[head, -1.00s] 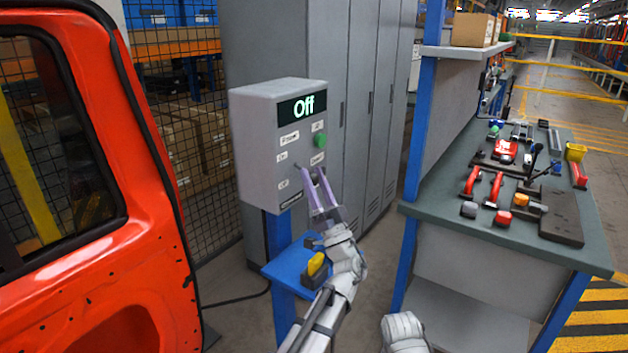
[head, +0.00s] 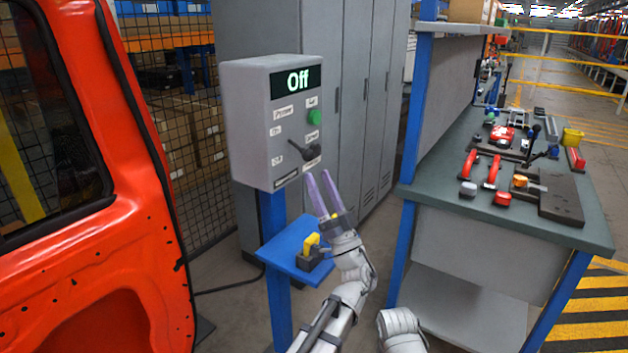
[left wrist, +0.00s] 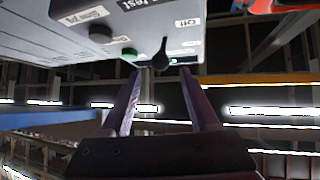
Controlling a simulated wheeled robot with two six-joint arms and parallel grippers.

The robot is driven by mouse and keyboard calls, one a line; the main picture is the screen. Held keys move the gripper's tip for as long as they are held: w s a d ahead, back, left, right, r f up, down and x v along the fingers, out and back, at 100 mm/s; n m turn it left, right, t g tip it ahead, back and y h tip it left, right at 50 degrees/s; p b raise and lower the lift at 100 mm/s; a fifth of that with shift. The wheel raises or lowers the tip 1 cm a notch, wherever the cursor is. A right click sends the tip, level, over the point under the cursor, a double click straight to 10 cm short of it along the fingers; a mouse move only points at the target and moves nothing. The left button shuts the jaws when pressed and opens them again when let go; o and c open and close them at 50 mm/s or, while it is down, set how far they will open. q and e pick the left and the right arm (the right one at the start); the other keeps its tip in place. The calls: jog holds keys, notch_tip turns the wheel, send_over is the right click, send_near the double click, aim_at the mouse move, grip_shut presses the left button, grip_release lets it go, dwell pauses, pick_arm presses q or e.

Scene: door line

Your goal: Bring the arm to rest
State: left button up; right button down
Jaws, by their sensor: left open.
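My left gripper (head: 320,194) has two purple fingers, spread apart and empty. It is in front of and just below the grey control box (head: 247,130), apart from it. The box has a display reading "Off", a green button (head: 314,117) and a black rotary knob (head: 304,151). In the left wrist view my left gripper (left wrist: 164,90) is open below the box (left wrist: 60,40), with the knob (left wrist: 160,55) showing beyond and between the fingertips. Part of my other arm shows at the bottom of the head view; its gripper is not visible.
A blue shelf (head: 290,246) with a yellow and black object (head: 312,250) sits close beside my left wrist. A red vehicle door (head: 100,250) stands at the left. A workbench (head: 440,200) with several tools is at the right. Grey lockers (head: 345,90) stand behind.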

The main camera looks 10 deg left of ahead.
pick_arm(q)
jog(key=shift+s+d+f, duration=0.15)
jog(key=shift+d+f, duration=0.05)
jog(key=shift+f, duration=0.05)
pick_arm(e)
jog(key=shift+f, duration=0.25)
